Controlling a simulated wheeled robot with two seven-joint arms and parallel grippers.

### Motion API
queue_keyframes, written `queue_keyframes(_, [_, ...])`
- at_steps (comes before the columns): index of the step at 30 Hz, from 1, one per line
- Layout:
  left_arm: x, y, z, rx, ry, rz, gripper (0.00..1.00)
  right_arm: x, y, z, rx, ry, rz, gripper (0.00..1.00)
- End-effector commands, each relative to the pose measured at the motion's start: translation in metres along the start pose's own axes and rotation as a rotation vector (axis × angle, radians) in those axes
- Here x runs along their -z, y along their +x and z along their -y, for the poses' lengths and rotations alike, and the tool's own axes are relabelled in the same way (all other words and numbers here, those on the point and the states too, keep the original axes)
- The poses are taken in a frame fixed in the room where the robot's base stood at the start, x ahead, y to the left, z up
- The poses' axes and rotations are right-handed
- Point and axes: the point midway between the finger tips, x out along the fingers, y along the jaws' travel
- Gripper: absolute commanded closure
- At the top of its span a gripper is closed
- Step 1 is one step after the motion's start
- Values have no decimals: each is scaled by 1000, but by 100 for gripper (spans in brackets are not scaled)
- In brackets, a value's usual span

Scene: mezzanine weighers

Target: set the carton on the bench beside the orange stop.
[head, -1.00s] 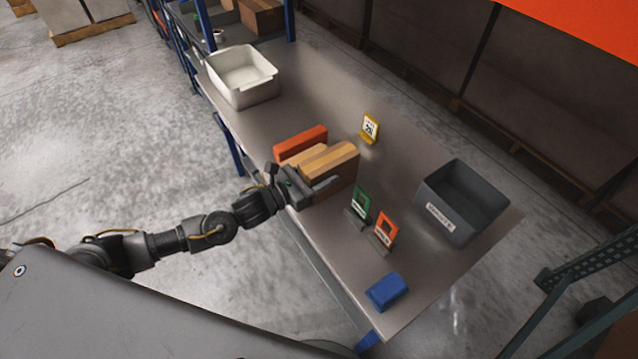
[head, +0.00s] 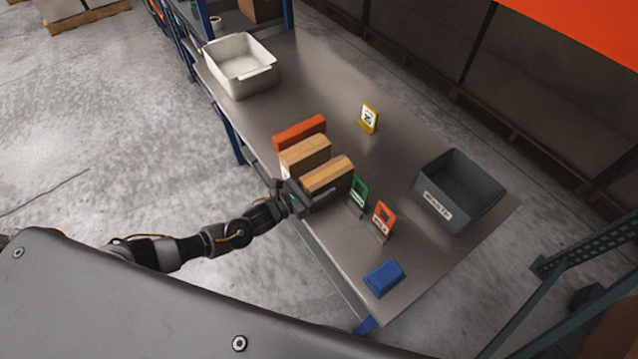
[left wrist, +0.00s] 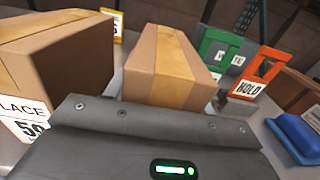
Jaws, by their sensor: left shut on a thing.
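My left gripper (head: 312,194) is shut on a brown carton (head: 328,174) with a tan tape strip along its top. In the left wrist view this carton (left wrist: 170,62) stands upright straight ahead of the gripper; the fingertips are hidden. I cannot tell whether its underside touches the bench (head: 325,85). A second, similar carton (head: 305,154) stands to its left, with a narrow gap between; it also shows large in the left wrist view (left wrist: 60,60), above a partly hidden label. The long orange stop (head: 299,132) lies just beyond that second carton. My right gripper is out of view.
A green sign (head: 358,191) stands close to the right of the held carton, with an orange HOLD sign (head: 384,216) beyond. A blue block (head: 384,278), grey bin (head: 438,204), yellow sign (head: 368,117) and white tub (head: 240,88) are on the bench. The bench's middle back is clear.

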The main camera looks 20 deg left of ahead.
Motion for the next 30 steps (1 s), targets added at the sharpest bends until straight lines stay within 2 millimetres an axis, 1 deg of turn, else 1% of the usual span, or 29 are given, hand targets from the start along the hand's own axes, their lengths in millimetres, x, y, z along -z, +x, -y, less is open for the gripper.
queue_keyframes(5, [-2,1,0,0,1,5,83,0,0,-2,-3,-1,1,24])
queue_keyframes(10, [3,1,0,0,1,4,83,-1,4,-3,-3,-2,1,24])
queue_keyframes(11, [3,0,0,0,0,1,43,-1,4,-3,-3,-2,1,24])
queue_keyframes(15, [3,0,0,0,0,1,25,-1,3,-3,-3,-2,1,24])
queue_keyframes(23, [2,0,0,0,0,1,24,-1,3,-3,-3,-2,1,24])
queue_keyframes(26, [-3,0,0,0,0,1,24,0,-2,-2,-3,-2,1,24])
queue_keyframes(29, [2,-12,0,0,0,-1,24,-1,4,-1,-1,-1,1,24])
queue_keyframes(30, [3,-20,0,0,1,-2,24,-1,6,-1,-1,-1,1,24])
